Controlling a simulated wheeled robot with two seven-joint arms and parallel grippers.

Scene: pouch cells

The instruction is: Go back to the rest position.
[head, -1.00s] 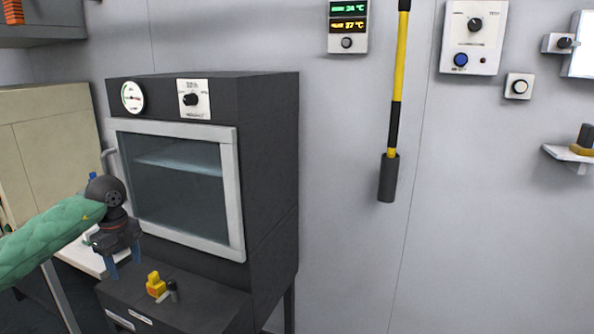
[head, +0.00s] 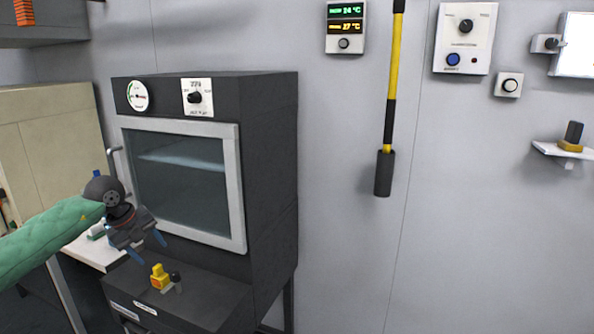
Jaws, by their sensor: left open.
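My left gripper (head: 148,250) shows at the lower left, at the end of the green-sleeved arm. Its two blue-tipped fingers are apart and nothing is between them. It hangs in front of the lower left part of the dark oven-like cabinet (head: 271,170), above and to the left of a small yellow valve (head: 158,277) with a black knob on the cabinet's lower ledge. My right gripper is not in view.
The cabinet's glass door (head: 185,185) is shut, with a handle (head: 115,165) at its left. A white surface (head: 92,252) lies behind my arm. A yellow-black pole (head: 391,90) hangs on the wall. A small shelf (head: 560,151) juts out at right.

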